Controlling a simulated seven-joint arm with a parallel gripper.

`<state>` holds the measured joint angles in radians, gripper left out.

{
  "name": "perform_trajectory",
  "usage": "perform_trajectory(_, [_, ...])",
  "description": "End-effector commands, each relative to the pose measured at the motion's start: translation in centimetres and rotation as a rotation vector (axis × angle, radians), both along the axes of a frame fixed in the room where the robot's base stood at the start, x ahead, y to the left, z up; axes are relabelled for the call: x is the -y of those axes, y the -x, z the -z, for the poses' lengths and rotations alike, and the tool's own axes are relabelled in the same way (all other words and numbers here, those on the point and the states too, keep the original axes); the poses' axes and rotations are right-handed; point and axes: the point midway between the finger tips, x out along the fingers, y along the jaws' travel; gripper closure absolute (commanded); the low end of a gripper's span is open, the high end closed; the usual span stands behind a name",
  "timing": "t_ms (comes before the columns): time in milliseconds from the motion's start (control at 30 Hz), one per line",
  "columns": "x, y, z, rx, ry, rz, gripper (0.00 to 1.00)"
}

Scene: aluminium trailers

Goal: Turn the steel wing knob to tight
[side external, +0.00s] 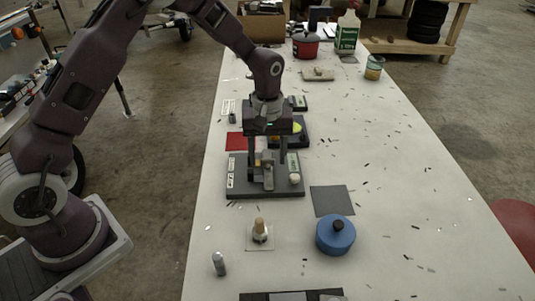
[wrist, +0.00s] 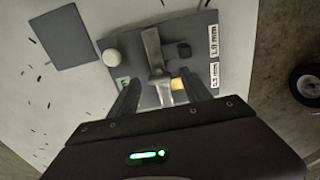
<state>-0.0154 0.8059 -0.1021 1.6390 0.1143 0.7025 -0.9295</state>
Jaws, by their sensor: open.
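The steel wing knob (side external: 267,172) stands on a dark grey panel (side external: 235,191) on the white table. In the wrist view the wing knob (wrist: 153,48) is a long light-grey bar running roughly up and down the picture. My gripper (side external: 268,180) points down over the panel, its fingers on either side of the knob. In the wrist view my gripper (wrist: 160,92) is open, with the near part of the knob between its fingers and gaps showing at both sides. Whether a finger touches the knob I cannot tell. The knob's base is partly hidden.
The panel bears a white round knob (wrist: 112,57), a black piece (wrist: 184,49), a yellow piece (wrist: 179,84) and white labels (wrist: 214,41). A grey mat (side external: 332,200), a blue round container (side external: 335,238) and a small wooden-handled item (side external: 260,231) lie nearer the camera. The table's right side is mostly clear.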

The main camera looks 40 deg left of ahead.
Motion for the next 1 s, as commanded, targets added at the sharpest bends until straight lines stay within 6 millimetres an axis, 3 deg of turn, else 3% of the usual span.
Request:
perform_trajectory(133, [0.01,0.01,-0.02,0.0,0.0,0.0,0.44])
perform_trajectory(167, [0.01,0.01,-0.02,0.0,0.0,0.0,0.48])
perform_trajectory(433, [0.0,0.01,-0.05,0.0,0.0,0.001,1.0])
perform_trajectory(767, [0.01,0.02,-0.07,0.0,0.0,0.046,1.0])
perform_trajectory(1000, [0.05,0.02,-0.09,-0.001,0.001,0.205,1.0])
